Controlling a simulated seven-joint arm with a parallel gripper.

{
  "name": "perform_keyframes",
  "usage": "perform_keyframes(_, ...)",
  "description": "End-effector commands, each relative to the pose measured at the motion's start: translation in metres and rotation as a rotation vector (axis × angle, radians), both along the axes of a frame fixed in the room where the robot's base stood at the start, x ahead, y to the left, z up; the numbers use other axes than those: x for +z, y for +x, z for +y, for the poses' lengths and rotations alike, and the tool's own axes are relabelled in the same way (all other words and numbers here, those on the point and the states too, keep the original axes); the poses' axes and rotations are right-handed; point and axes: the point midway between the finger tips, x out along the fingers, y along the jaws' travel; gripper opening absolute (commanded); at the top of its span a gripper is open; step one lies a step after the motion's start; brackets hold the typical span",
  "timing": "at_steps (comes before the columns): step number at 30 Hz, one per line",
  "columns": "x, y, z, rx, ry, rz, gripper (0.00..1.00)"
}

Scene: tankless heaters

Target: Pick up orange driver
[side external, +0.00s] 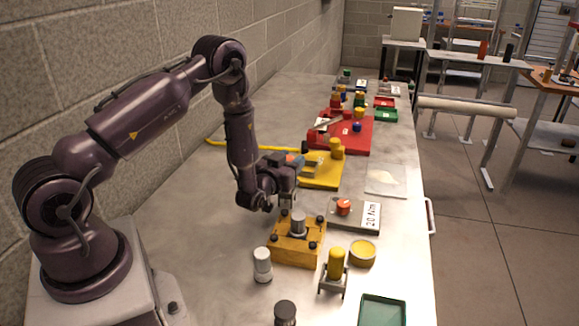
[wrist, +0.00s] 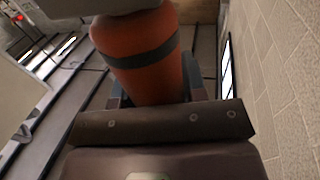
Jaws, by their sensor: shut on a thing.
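The orange driver fills the middle of the wrist view as a thick orange body (wrist: 135,75) with a dark band around it. My gripper (wrist: 155,92) is shut on it, with a blue-grey finger on each side. In the side external view my gripper (side external: 290,168) is low over the bench, left of the yellow plate (side external: 321,172). A small orange part (side external: 293,158) shows there at the fingers. Whether the driver touches anything below is not clear.
A yellow block with a metal cylinder (side external: 297,250) stands just in front of my gripper. A grey plate with an orange knob (side external: 355,215) is to the right. A white-capped bottle (side external: 262,265) and yellow tin (side external: 362,253) stand nearer. The block wall bounds the left.

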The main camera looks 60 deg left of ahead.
Motion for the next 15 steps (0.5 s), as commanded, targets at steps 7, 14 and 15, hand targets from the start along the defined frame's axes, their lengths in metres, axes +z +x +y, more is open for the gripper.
perform_keyframes(7,0.029,0.001,0.000,0.000,0.003,-0.007,0.15)
perform_keyframes(14,0.061,0.001,0.000,0.001,0.003,-0.007,0.15)
perform_keyframes(15,0.066,0.000,0.000,0.001,0.003,-0.005,0.15)
